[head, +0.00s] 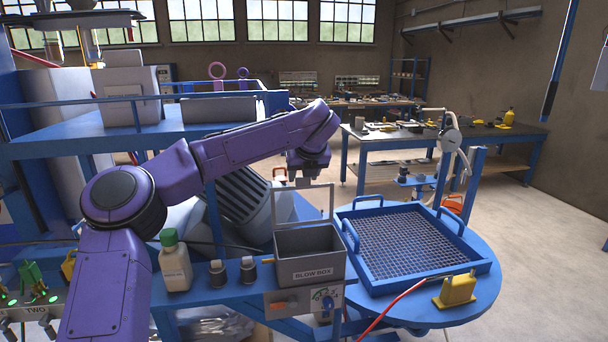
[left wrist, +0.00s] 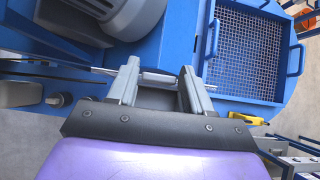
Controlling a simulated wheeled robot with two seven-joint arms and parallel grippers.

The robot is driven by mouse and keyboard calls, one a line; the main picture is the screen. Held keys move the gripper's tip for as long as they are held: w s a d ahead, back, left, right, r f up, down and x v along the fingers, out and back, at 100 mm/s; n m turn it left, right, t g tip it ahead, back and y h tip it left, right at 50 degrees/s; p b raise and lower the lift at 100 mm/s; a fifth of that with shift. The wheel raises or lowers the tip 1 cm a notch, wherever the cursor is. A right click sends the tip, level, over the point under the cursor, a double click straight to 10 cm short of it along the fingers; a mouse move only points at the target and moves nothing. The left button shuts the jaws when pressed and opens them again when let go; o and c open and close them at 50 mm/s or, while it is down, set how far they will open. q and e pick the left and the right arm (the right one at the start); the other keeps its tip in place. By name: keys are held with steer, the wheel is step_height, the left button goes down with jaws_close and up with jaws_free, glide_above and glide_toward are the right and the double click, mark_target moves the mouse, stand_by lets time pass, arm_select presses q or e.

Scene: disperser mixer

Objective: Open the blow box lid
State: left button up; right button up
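The grey blow box (head: 311,268) stands at the front of the blue bench, with its label facing me. Its pale, frame-like lid (head: 331,203) stands roughly upright at the back of the box, and the box's inside shows. My left gripper (head: 302,180) is at the lid's top edge, its arm reaching in from the left. In the left wrist view the two fingers (left wrist: 160,82) are spread wide, with a pale bar of the lid (left wrist: 160,77) across the gap between them. Whether the fingers touch it is unclear. My right gripper is out of view.
A blue mesh tray (head: 415,245) with handles sits on a round blue table right of the box. A green-capped bottle (head: 175,265) and two small dark-topped containers stand left of it. A yellow block (head: 457,290) lies at the right front. A motor (head: 240,190) is behind.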

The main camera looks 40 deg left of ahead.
arm_select(q)
steer(key=shift+o, duration=0.9)
steer(key=shift+f, duration=0.1)
steer(key=b+v, duration=0.2)
steer(key=v, duration=0.8)
steer(key=shift+r+b, duration=0.25)
steer(key=shift+b, duration=0.15)
steer(key=shift+s, duration=0.15)
